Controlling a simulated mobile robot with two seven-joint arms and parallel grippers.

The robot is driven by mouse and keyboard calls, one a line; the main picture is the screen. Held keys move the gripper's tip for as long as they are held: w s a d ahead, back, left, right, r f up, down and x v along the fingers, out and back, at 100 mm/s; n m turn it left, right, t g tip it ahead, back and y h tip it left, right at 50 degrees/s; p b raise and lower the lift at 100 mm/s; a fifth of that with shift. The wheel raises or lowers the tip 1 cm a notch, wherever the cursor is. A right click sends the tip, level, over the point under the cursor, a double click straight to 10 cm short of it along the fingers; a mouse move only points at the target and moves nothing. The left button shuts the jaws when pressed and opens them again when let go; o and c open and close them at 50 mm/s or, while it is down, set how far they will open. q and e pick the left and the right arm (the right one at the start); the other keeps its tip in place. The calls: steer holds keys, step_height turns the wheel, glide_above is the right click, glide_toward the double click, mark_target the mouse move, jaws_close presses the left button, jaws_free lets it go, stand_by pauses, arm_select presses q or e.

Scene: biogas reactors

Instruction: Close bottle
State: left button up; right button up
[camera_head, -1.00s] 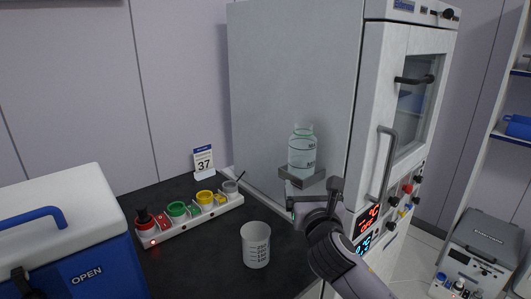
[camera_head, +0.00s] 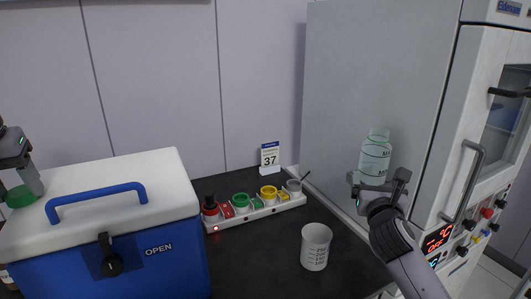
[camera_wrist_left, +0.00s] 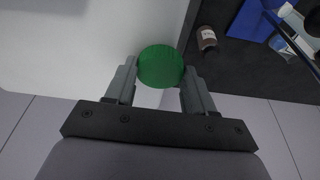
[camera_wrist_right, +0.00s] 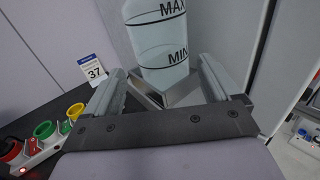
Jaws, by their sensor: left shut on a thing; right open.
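A clear bottle (camera_head: 375,158) with pale liquid and MAX and MIN marks stands upright by the grey cabinet; its mouth shows no cap. In the right wrist view the bottle (camera_wrist_right: 158,45) rests on a grey metal platform (camera_wrist_right: 178,92). My right gripper (camera_head: 378,182) is open, just in front of the bottle's lower part, with the bottle between and beyond its fingers; contact is not visible. My left gripper (camera_head: 22,190) is shut on a green cap (camera_head: 20,196) above the white lid of the blue box; the cap also shows in the left wrist view (camera_wrist_left: 161,66).
A blue cool box (camera_head: 150,255) with a white lid fills the left. A rack (camera_head: 255,207) of coloured caps and a 37 sign (camera_head: 270,158) stand on the dark counter (camera_head: 265,255). A beaker (camera_head: 316,246) stands at its front right. The cabinet (camera_head: 380,70) borders the right.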

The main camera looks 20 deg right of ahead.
mark_target(376, 171)
steer(key=shift+r+x, duration=0.1)
steer(key=shift+x, duration=1.2)
steer(key=shift+r+x, duration=0.15)
steer(key=shift+x, duration=1.1)
steer(key=shift+d, duration=0.15)
steer(key=shift+c, duration=0.4)
steer(key=c, duration=1)
steer(key=shift+r, duration=0.15)
steer(key=shift+c, duration=1.4)
steer(key=shift+r, duration=0.1)
